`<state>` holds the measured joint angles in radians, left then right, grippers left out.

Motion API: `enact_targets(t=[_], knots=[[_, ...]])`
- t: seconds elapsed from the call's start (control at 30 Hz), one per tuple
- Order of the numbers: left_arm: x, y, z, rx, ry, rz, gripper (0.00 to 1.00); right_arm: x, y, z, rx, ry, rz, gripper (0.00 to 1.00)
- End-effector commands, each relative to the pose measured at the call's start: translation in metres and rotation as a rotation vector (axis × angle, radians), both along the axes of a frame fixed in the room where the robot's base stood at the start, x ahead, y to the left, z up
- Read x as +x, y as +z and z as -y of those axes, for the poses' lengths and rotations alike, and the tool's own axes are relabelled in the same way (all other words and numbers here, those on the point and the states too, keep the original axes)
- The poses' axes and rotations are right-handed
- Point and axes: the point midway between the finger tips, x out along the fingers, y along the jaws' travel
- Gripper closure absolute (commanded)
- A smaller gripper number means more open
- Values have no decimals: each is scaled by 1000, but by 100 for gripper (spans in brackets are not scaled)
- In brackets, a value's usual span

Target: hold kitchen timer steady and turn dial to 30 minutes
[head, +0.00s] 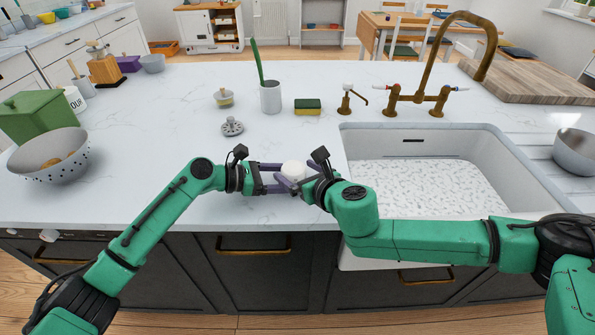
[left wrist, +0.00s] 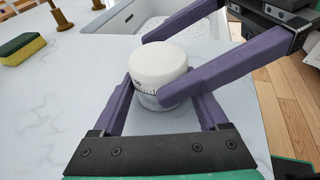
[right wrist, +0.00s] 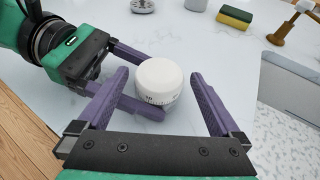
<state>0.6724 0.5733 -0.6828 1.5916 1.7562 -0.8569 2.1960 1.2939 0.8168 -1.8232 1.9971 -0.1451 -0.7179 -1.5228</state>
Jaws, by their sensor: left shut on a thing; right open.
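The white kitchen timer (head: 293,170) stands upright on the counter near its front edge, left of the sink. In the left wrist view the timer (left wrist: 158,75) shows a plain white top part over a band with dark marks; I cannot read the setting. My left gripper (head: 279,177) is shut on its lower part from the left. My right gripper (right wrist: 164,92) is open, its purple fingers on either side of the timer (right wrist: 158,82), apart from it as far as I can tell. The left gripper's fingers hide part of the timer's base.
A white sink (head: 425,180) lies just right of the timer, with a brass tap (head: 440,100) behind. A sponge (head: 308,106), a white cup (head: 270,97) and a grey round object (head: 232,127) stand farther back. A colander (head: 48,160) is at left.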

Motion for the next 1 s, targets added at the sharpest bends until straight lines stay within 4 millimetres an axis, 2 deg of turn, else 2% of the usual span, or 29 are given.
enact_targets(t=[0.17, 0.2, 0.27, 0.3, 0.37, 0.4, 0.73, 1.0], knots=[[0, 0, 0, -1, 0, 0, 55, 1, 0, 0, 0, 0, 0, 0], [0, 0, 0, -1, 0, 0, 55, 1, 0, 0, 0, 0, 0, 4], [0, 0, 0, -1, 0, 0, 55, 0, 0, 0, 0, 0, 0, 27], [0, 0, 0, -1, 0, 0, 55, 0, 0, 0, 0, 0, 0, 42], [0, 1, 0, -1, 0, 0, 55, 0, 0, 0, 0, -1, 0, 65], [0, 1, 0, -1, 0, 0, 55, 0, 0, 0, 0, -1, 0, 80], [0, 1, 0, -1, 0, 0, 55, 0, -1, -2, 1, -42, -1, 80], [0, 1, 0, -1, -1, 0, 55, -1, -1, -6, 2, -196, -1, 80]])
